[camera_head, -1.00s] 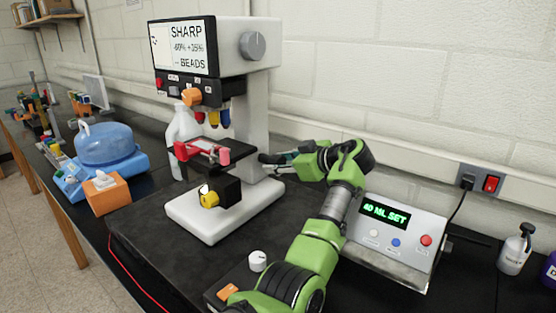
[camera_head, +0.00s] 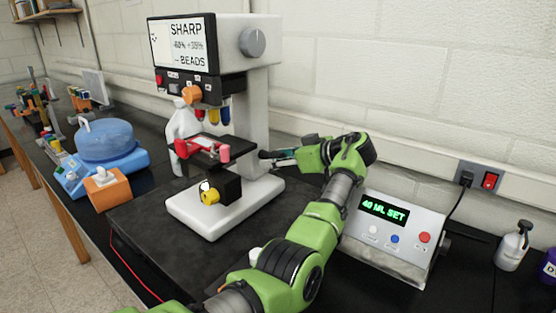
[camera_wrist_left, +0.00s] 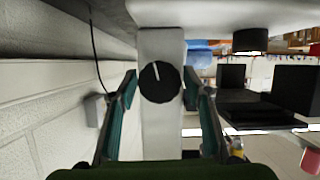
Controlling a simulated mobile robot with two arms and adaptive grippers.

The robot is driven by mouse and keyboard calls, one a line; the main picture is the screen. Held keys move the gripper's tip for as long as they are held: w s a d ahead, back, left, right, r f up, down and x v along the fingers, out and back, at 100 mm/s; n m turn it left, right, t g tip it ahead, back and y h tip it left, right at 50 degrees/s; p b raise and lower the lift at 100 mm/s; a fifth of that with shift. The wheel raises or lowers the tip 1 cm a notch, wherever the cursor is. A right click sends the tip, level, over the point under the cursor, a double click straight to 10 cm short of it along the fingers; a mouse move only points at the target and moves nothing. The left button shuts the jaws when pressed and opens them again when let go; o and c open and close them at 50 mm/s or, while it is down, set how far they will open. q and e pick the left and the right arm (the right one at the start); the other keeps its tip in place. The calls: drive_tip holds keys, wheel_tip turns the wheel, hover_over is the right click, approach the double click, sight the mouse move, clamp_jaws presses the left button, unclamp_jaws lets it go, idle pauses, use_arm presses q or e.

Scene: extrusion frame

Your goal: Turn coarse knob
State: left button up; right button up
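A black round knob (camera_wrist_left: 160,82) with a white pointer line is on the pale column (camera_wrist_left: 162,130) of the microscope-like device. The line points nearly straight up in the left wrist view. My left gripper (camera_head: 268,157) is beside the right side of the device's column in the head view. In the wrist view its two teal-padded fingers stand apart, one on each side of the knob, with a gap visible on both sides. This black knob cannot be made out in the head view. A larger grey knob (camera_head: 253,42) is on the device's upper side. My right gripper is not in view.
The device's stage (camera_head: 210,150) holds red parts, with a yellow knob (camera_head: 210,197) below. A control box reading "40 ML SET" (camera_head: 395,232) stands right of my arm. The wall (camera_wrist_left: 60,90) is close on the left in the wrist view.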

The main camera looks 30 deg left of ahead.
use_arm(q)
drive_tip(key=shift+a+f, duration=0.1)
drive_tip(key=v, duration=1.2)
idle(1.4)
